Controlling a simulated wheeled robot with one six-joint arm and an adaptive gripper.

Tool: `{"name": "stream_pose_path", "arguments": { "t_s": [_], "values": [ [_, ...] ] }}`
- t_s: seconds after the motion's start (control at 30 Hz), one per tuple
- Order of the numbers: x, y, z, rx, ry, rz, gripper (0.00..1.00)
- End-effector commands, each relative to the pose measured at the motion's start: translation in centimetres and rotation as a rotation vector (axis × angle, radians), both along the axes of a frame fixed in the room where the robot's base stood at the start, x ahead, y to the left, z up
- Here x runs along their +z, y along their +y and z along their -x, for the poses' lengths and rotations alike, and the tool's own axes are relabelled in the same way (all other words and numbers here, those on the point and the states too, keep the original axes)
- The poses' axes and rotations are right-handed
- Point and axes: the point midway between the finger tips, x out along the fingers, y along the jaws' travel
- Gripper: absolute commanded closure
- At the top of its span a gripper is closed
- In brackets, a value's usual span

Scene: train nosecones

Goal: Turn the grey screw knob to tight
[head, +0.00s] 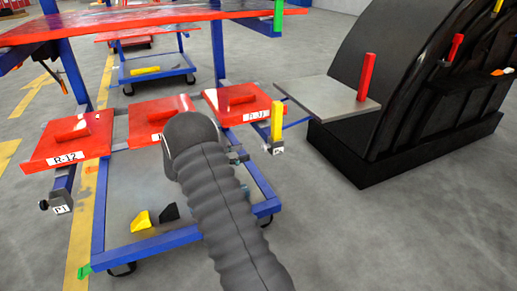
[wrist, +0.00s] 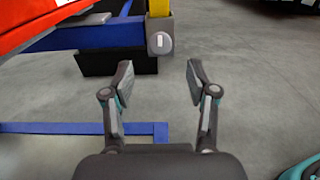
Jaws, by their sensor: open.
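A round grey knob (wrist: 161,44) with a small white mark shows in the wrist view. It sits at the end of a blue bar, just below a yellow post (wrist: 159,8). My gripper (wrist: 158,76) is open and empty, its two fingers spread below the knob in the picture and apart from it. In the head view the yellow post (head: 277,122) stands at the right front corner of the blue cart, with a small labelled block (head: 277,150) at its foot. My arm hides most of the gripper there.
The blue cart (head: 150,245) carries red panels (head: 66,140) on its shelf. A yellow wedge (head: 141,221) and a black wedge (head: 169,212) lie on its lower deck. A black nosecone (head: 400,90) with a grey plate (head: 325,100) stands at the right. Grey floor lies open between them.

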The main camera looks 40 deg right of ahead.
Motion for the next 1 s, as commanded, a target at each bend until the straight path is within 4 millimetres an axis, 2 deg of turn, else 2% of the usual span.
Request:
{"name": "stream_pose_path", "arguments": {
  "t_s": [0.2, 0.4, 0.6, 0.83, 0.87, 1.0],
  "values": [
    [0.0, -3.9, 1.0, -0.003, 0.000, 0.000, 0.42],
    [0.0, -6.2, 1.5, -0.001, 0.000, 0.000, 0.42],
    [0.0, -7.0, 1.7, 0.000, 0.000, 0.000, 0.42],
    [0.0, -7.0, 1.7, 0.000, 0.000, 0.000, 0.42],
    [0.0, -7.0, 1.7, 0.000, 0.000, 0.000, 0.47],
    [0.0, -7.0, 1.7, 0.000, 0.000, 0.000, 0.82]
  ]
}}
